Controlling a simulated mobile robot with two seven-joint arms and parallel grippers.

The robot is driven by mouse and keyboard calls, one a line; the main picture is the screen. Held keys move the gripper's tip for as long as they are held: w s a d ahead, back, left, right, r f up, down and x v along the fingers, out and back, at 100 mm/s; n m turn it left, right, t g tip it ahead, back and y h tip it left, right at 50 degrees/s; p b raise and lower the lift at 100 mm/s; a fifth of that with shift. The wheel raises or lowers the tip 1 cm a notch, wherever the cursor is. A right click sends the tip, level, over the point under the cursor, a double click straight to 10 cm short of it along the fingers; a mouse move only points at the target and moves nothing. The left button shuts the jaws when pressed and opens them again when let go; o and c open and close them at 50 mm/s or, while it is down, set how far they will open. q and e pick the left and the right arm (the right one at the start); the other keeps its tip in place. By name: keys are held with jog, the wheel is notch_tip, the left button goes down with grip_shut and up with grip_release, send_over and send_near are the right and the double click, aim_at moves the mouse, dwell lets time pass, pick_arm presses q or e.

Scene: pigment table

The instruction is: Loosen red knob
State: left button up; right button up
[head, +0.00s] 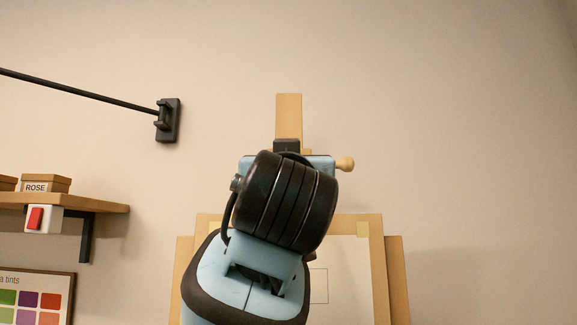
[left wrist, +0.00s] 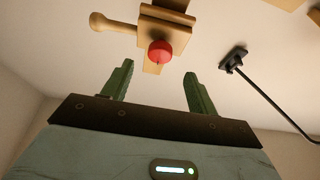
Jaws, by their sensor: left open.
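The red knob (left wrist: 160,52) is a round red ball on a wooden block (left wrist: 166,20) of the easel, seen in the left wrist view. A wooden peg (left wrist: 112,23) sticks out sideways from that block and also shows in the head view (head: 345,163). My left gripper (left wrist: 156,75) is open and empty. Its two green fingers point toward the knob, which shows between and just beyond the tips, apart from them. In the head view my own arm hides the knob and the fingers. My right gripper is not in view.
The wooden easel post (head: 289,108) rises above my wrist, and a frame (head: 376,265) stands below. At left is a shelf (head: 95,203) with a ROSE box (head: 45,184) and a red switch (head: 36,218) beneath. A wall bracket (head: 168,121) carries a black rod.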

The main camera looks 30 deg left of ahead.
pick_arm(q)
jog(key=x, duration=0.7)
jog(key=shift+w+a+r, duration=0.15)
jog(key=shift+w+r, duration=0.05)
jog(key=shift+r, duration=0.1)
jog(key=c, duration=1)
